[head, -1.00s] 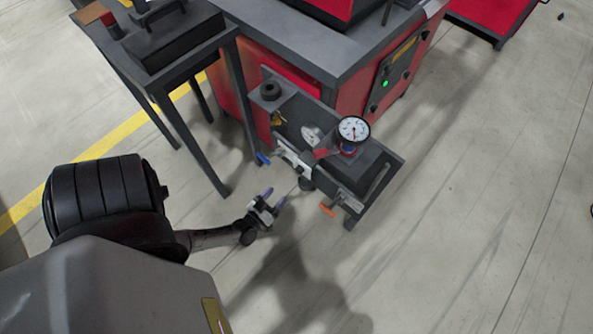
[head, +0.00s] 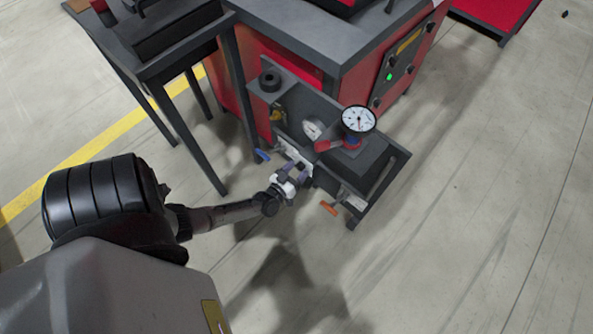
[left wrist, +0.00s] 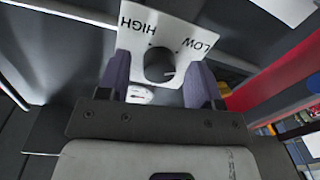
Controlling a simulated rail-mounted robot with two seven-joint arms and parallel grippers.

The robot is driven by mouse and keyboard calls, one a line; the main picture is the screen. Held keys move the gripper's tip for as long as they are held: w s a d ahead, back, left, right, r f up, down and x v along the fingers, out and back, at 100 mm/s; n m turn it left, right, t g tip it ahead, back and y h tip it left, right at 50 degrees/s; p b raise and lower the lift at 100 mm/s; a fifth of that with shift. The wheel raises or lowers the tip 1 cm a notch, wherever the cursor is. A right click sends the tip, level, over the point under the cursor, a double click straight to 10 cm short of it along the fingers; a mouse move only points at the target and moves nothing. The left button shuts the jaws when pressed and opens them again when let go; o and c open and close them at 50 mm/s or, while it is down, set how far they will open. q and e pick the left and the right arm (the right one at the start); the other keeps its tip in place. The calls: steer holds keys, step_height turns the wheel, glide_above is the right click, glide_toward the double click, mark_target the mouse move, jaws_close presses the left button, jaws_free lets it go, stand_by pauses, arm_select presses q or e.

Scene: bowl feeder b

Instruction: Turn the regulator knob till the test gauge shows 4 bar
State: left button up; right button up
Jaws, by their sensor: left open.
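The regulator knob (left wrist: 159,65) is a dark round knob in front of a white plate (left wrist: 190,27) marked HIGH and LOW, seen upside down in the left wrist view. My left gripper (left wrist: 157,88) is open, with its two purple fingers on either side of the knob; I cannot tell whether they touch it. In the head view my left gripper (head: 296,172) is at the front of the regulator panel and hides the knob. The test gauge (head: 358,119) has a white round dial on a red and blue fitting; its reading is too small to tell.
A smaller gauge (head: 313,128) sits behind the panel. A blue lever (head: 262,155) is left of my gripper and an orange lever (head: 328,208) is right of it. A dark table (head: 185,50) stands close on the left. The floor in front is clear.

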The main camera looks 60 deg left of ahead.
arm_select(q)
steer(key=shift+c, duration=1.3)
steer(key=c, duration=0.7)
steer(key=shift+o, duration=0.2)
